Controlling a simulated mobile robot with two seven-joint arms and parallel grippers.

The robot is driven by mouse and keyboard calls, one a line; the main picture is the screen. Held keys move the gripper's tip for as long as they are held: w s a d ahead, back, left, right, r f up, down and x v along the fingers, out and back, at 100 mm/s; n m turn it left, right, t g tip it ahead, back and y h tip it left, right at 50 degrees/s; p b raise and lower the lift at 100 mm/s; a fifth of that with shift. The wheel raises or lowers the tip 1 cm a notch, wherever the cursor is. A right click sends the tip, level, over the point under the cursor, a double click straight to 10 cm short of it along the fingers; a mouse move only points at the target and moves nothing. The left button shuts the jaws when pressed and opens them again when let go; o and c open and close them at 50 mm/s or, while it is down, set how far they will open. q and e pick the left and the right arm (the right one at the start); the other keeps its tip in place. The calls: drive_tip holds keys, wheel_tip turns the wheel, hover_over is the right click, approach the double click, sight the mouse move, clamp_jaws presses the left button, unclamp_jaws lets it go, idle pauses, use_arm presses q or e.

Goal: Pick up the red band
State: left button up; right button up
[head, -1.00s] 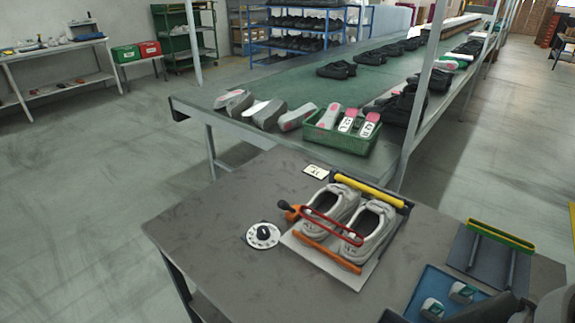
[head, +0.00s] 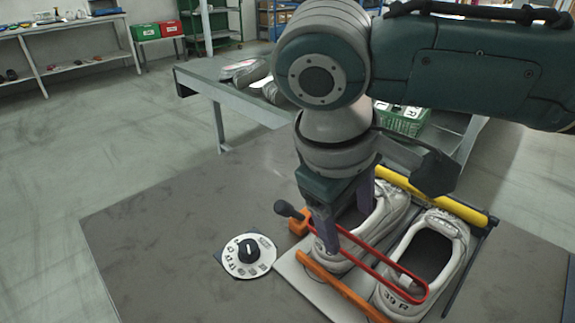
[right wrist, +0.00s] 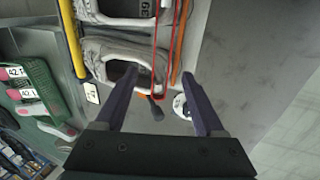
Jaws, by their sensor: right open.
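The red band (head: 395,268) is a long narrow loop lying across two grey shoes, a near one (head: 428,262) and a far one (head: 390,212). One end is by an orange block (head: 298,222) with a dark knobbed handle (head: 287,208). My right gripper (head: 346,228) is open, pointing down over the handle end of the band, with the far shoe partly hidden behind it. In the right wrist view the band (right wrist: 155,45) runs between the open fingers (right wrist: 158,77), with no visible grip on it. My left gripper is not in view.
The shoes sit on a light plate between an orange bar (head: 343,287) and a yellow bar (head: 432,196). A white dial (head: 249,257) lies left of them on the grey table (head: 170,230). A green crate (head: 402,120) stands on the conveyor behind.

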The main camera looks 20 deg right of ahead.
drive_tip(key=x, duration=0.1)
drive_tip(key=b+x, duration=0.1)
drive_tip(key=x, duration=0.3)
drive_tip(key=shift+w+a+f, duration=0.2)
drive_tip(key=shift+w+f, duration=0.05)
drive_tip(key=shift+w, duration=0.15)
clamp_jaws()
